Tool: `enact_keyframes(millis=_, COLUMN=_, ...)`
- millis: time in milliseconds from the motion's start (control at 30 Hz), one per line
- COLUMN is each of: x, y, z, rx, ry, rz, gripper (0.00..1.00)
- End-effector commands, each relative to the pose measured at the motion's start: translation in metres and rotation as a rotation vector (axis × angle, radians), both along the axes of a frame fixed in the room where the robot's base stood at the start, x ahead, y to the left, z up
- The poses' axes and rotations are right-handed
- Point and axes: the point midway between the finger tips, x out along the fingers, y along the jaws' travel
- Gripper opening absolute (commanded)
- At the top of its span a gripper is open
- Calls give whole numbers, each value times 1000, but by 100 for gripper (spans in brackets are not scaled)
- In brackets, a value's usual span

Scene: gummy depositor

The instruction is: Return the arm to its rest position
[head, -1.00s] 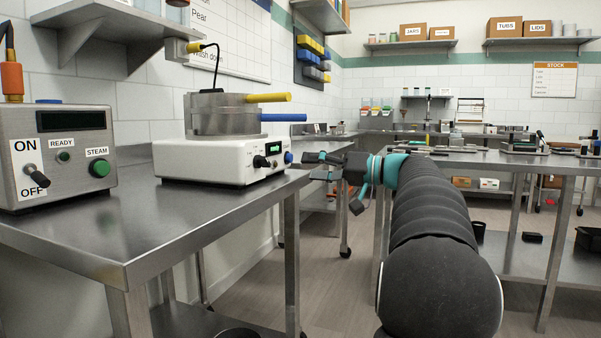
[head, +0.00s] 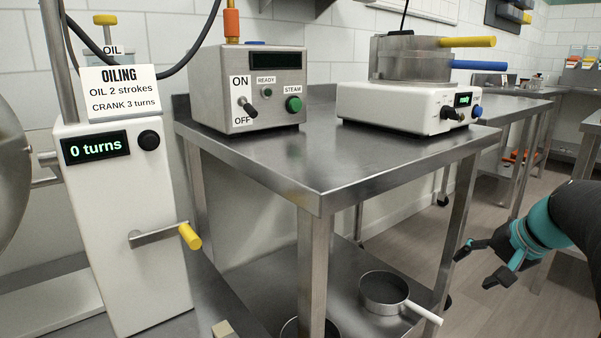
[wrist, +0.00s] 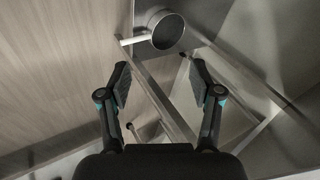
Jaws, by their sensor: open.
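My gripper (head: 480,263) is at the right of the head view, held low in front of the steel table's right leg. It is black with a teal band and is open and empty. The wrist view shows its two fingers (wrist: 163,88) spread apart, with nothing between them but table framework and floor farther off. My black arm comes in from the right edge of the head view. Most of the arm is out of the picture.
A steel table (head: 330,178) carries a steam control box (head: 262,92) and a white heater (head: 385,108) with a pot. A pan (head: 384,290) lies on its lower shelf, also in the wrist view (wrist: 168,32). A white oiling machine (head: 125,215) with a yellow-handled crank stands left. Floor is clear at right.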

Motion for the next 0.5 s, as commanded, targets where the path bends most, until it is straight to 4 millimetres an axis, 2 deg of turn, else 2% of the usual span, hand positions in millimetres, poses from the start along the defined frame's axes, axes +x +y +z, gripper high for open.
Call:
enact_keyframes(millis=33, x=-17, y=20, z=-3, rx=-48, ry=37, rz=24, gripper=65)
enact_keyframes(millis=100, x=-39, y=40, z=-12, rx=-121, ry=83, rz=54, gripper=65)
enact_keyframes(millis=300, x=-100, y=88, z=-29, rx=-328, ry=145, rz=180, gripper=65)
enact_keyframes(millis=500, x=-152, y=128, z=-34, rx=-507, ry=122, rz=364, gripper=65)
